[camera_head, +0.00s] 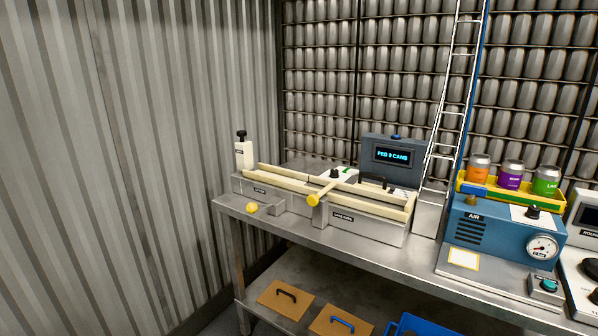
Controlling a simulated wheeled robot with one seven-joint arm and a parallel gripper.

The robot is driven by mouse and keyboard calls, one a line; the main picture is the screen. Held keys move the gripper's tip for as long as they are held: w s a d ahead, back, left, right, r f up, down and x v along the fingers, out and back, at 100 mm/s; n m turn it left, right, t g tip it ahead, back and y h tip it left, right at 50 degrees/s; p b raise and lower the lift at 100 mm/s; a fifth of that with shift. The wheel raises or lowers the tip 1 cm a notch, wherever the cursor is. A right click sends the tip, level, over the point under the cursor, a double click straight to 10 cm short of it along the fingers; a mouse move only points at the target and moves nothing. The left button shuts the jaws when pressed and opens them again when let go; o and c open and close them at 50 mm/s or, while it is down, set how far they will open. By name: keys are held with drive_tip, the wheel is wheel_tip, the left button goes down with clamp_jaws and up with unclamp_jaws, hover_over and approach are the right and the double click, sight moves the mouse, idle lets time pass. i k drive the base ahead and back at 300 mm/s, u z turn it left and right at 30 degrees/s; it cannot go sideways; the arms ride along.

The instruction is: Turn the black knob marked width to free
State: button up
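A grey lane machine (375,230) with cream rails (290,178) stands on the steel bench. A small black knob (334,173) sits on a white plate (343,176) in the middle of the machine, with a green mark beside it. Another black knob (241,134) tops a white post (244,154) at the machine's left end. The lettering near both knobs is too small to read, so I cannot tell which is marked width or how either is set. My gripper is not in view.
A yellow-ended lever (314,199) and a yellow ball (252,208) stick out in front. A display (392,155) stands behind. A blue AIR box (500,232) with a dial and cans on top is at right. A corrugated wall (130,150) is at left. Lids with handles (285,299) lie on the lower shelf.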

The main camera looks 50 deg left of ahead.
sight(334, 173)
drive_tip(key=u, duration=1.2)
drive_tip(key=i, duration=1)
drive_tip(key=z, duration=0.05)
